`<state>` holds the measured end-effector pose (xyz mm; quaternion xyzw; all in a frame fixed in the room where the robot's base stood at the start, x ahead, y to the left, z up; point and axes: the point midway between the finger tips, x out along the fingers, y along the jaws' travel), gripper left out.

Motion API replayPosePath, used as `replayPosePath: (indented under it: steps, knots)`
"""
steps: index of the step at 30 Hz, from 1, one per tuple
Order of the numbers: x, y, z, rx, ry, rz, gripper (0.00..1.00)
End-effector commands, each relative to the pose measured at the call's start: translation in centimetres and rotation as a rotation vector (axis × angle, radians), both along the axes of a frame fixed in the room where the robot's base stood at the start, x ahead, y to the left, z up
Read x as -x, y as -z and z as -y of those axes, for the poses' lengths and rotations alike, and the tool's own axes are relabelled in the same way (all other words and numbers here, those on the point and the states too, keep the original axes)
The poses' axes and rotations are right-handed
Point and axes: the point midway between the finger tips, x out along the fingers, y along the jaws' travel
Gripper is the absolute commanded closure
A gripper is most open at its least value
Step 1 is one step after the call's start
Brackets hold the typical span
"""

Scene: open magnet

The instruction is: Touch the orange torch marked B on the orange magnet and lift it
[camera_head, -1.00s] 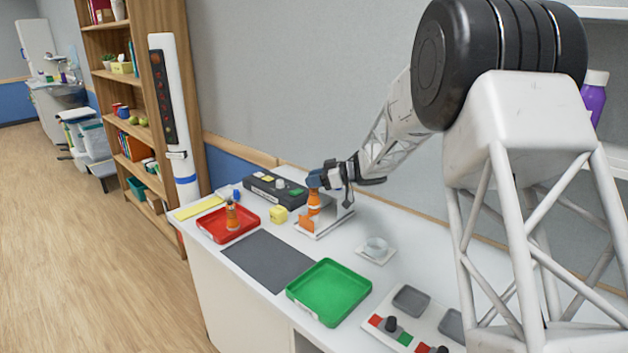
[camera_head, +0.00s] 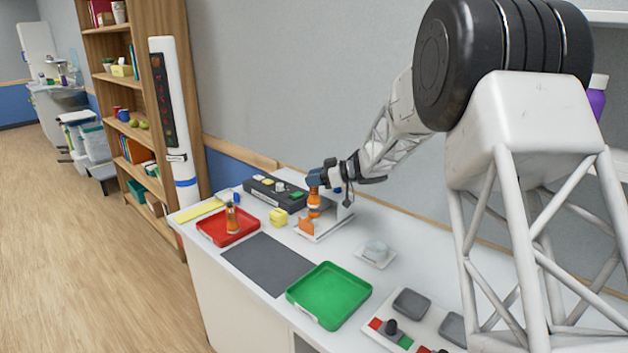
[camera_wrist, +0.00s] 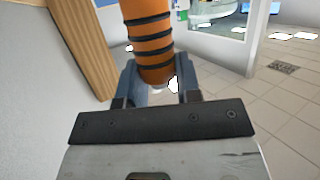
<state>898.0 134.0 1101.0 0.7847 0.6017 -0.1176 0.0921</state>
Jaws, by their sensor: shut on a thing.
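An orange torch with dark rings (camera_head: 313,204) stands at the white stand with the orange magnet part (camera_head: 306,226). My gripper (camera_head: 316,181) is at the torch's upper end, shut on it. In the wrist view the orange torch with black rings (camera_wrist: 151,45) lies between the two blue-grey fingers of my gripper (camera_wrist: 157,82). A second orange torch (camera_head: 232,219) stands in the red tray (camera_head: 213,238) to the left. No letter can be read on either torch. I cannot tell whether the held torch touches the magnet.
A grey mat (camera_head: 267,264), a green tray (camera_head: 329,295), a small white dish (camera_head: 376,254) and a switch panel (camera_head: 402,322) lie nearer. The wall is close behind.

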Motion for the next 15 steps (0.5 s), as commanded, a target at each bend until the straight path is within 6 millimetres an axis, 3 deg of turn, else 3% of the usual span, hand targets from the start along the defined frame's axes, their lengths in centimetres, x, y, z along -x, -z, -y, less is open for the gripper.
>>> replayPosePath:
  steps: [15]
  knots:
    - [0.00,-0.77,0.00,0.000,0.000,0.001,1.00]
